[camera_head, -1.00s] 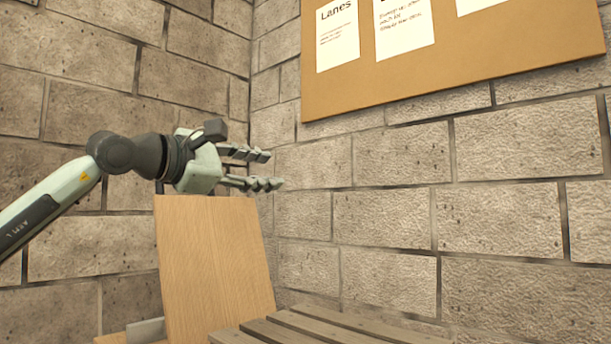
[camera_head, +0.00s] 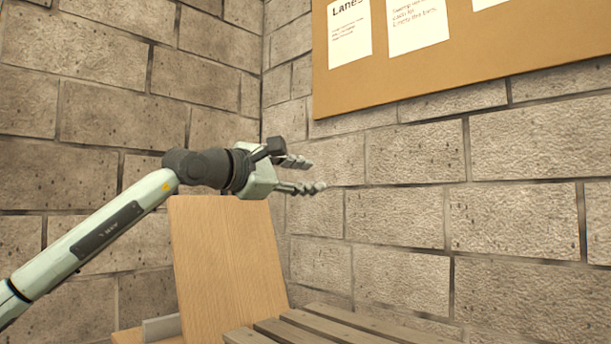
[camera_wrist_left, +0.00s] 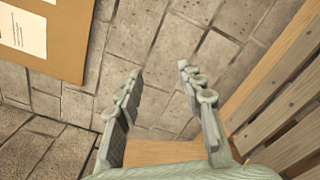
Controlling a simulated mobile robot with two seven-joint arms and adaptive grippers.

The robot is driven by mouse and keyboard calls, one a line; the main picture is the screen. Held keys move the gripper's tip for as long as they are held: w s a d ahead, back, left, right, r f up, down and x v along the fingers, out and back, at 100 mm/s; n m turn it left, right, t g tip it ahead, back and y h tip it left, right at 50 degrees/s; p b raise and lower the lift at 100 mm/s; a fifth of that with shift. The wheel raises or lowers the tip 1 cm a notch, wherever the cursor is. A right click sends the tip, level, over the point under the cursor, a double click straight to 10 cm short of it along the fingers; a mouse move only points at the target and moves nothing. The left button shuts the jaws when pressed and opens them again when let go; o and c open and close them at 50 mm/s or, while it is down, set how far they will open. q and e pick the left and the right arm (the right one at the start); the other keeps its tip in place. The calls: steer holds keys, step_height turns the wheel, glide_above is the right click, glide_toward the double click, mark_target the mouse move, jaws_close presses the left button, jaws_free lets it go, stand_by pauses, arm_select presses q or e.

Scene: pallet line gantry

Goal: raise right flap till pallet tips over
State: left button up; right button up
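A light wooden flap (camera_head: 228,262) stands steeply raised, leaning slightly back, in the head view. The slatted pallet (camera_head: 318,326) shows beside its lower right; most of it is below the frame. Its slats also show at the right of the left wrist view (camera_wrist_left: 284,92). My left gripper (camera_head: 314,175) is above the flap's top edge, fingers pointing right, apart and empty. In the left wrist view its fingers (camera_wrist_left: 159,72) are spread, with a light wooden surface (camera_wrist_left: 165,151) beyond their bases. I cannot tell whether the gripper touches the flap. My right gripper is not in view.
Block walls (camera_head: 400,190) meet in a corner behind the flap. A brown notice board (camera_head: 470,82) with white sheets hangs above right. A grey piece (camera_head: 161,328) lies by the flap's lower left. Space right of my left gripper looks free up to the wall.

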arm_select(q)
jaws_close()
steer(key=shift+o, duration=1.1)
jaws_free()
steer(key=v, duration=1.2)
